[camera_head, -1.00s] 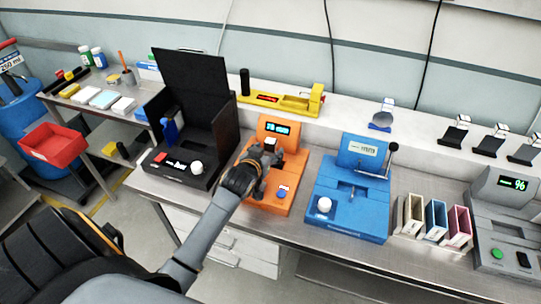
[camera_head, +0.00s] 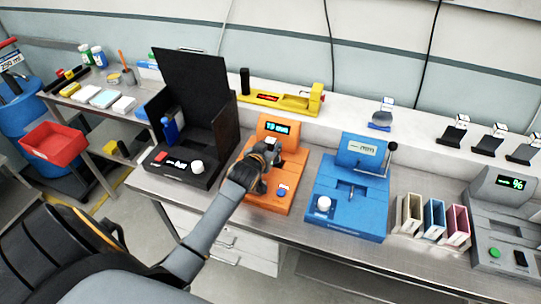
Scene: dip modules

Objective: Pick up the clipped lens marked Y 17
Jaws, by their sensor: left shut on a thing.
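My left gripper (camera_head: 268,155) is shut at the orange device (camera_head: 268,194), in front of its display. A small thing with a pale top (camera_head: 274,141) shows at its fingertips. It looks like a clipped lens with a white tag, mostly hidden by the gripper. A blue lens with a white-tagged clip (camera_head: 381,117) stands on the back ledge. Several dark clipped pieces with white tags, such as one dark piece (camera_head: 455,134), stand further right. The tags are too small to read, so I cannot tell which is Y 17. My right gripper is out of view.
An open black box (camera_head: 211,150) stands left of the orange device, and a blue device (camera_head: 345,205) stands to its right. A yellow tool (camera_head: 290,101) lies behind. Coloured slotted holders (camera_head: 433,220) and a grey device (camera_head: 500,225) are at the right.

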